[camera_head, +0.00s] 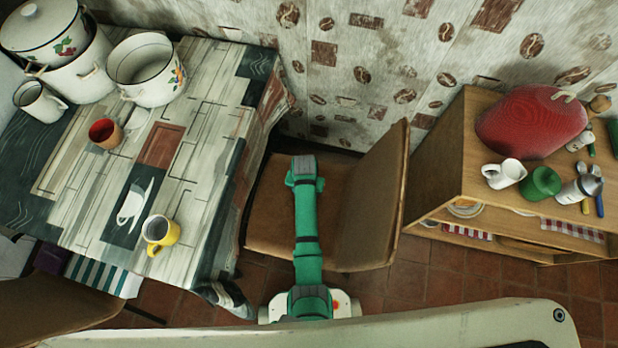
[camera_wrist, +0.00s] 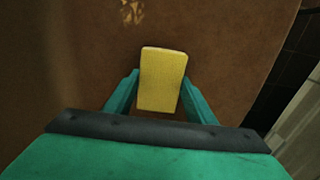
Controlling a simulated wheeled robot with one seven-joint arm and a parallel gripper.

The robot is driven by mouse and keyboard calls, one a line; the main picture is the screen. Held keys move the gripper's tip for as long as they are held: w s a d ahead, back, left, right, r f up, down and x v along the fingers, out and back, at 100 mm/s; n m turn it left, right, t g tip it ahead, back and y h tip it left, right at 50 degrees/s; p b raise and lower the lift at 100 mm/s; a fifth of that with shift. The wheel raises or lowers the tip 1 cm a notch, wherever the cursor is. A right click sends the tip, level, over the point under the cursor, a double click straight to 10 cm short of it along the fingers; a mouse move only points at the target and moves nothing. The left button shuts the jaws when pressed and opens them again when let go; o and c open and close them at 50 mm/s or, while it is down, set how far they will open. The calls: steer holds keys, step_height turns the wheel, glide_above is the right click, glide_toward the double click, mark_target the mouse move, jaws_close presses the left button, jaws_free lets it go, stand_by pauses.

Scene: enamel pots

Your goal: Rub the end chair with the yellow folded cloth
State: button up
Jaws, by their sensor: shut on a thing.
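The end chair (camera_head: 270,205) stands at the right end of the table, with its brown seat under my green arm and its backrest on the right. In the wrist view a brown surface of the chair (camera_wrist: 70,60) fills most of the picture, with a pale yellowish mark (camera_wrist: 132,11) at the top. My gripper (camera_wrist: 161,76) is shut on the yellow folded cloth (camera_wrist: 163,62), one finger on each side. The cloth is over the brown surface; I cannot tell whether it touches. In the head view my arm hides the gripper and cloth.
The table (camera_head: 190,130) on the left holds enamel pots (camera_head: 146,85), a red cup (camera_head: 104,133) and a yellow mug (camera_head: 160,235). A wooden shelf unit (camera_head: 440,190) on the right carries a red covered object (camera_head: 530,122), a white mug (camera_head: 505,174) and small items. Another chair (camera_head: 60,310) is at lower left.

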steer(key=shift+w+r, duration=0.1)
steer(key=shift+r, duration=0.85)
steer(key=shift+s+r, duration=0.25)
steer(key=shift+r, duration=2.85)
